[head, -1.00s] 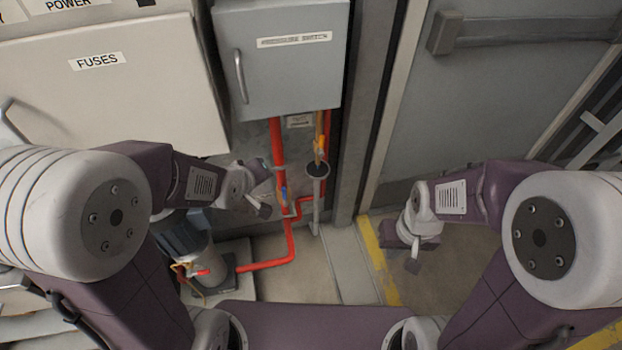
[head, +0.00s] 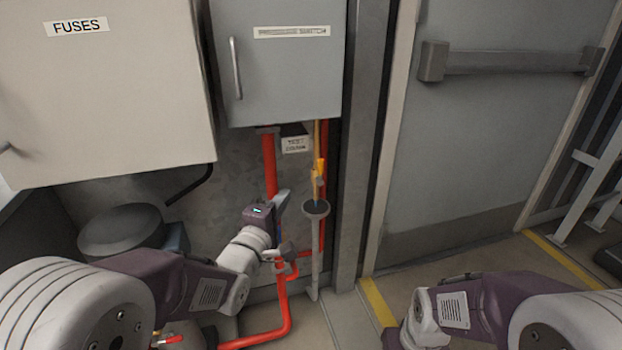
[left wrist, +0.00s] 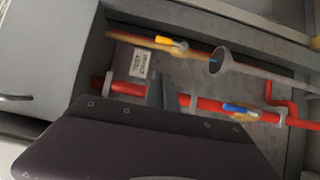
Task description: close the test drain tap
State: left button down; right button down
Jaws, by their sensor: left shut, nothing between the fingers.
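The test drain tap (head: 319,172) is a yellow lever on a thin brass-coloured pipe under the pressure switch box. In the left wrist view the tap's yellow lever (left wrist: 171,42) lies roughly along its pipe. A bit of blue shows between the pipe's end and the dark-mouthed funnel (head: 316,208). My left gripper (head: 282,200) is shut and empty, left of the tap and a little lower, in front of the red pipe. Its grey fingers show in the left wrist view (left wrist: 164,92), apart from the tap. My right gripper is at the bottom edge, mostly cut off.
A white label (head: 296,144) hangs beside the tap. A blue-handled valve (left wrist: 240,109) sits on the red pipe (head: 269,163) close by. The pressure switch box (head: 285,75) overhangs the tap. A grey door (head: 490,130) stands to the right.

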pick_arm(q)
jog(key=shift+w, duration=0.1)
jog(key=p, duration=0.3)
send_near(320, 170)
jog(key=w+a, duration=0.3)
jog(key=w+d, duration=0.1)
jog(key=w+d+b, duration=0.2)
jog(key=w, duration=0.1)
jog(key=shift+d+r, duration=0.3)
jog(key=shift+r, duration=0.05)
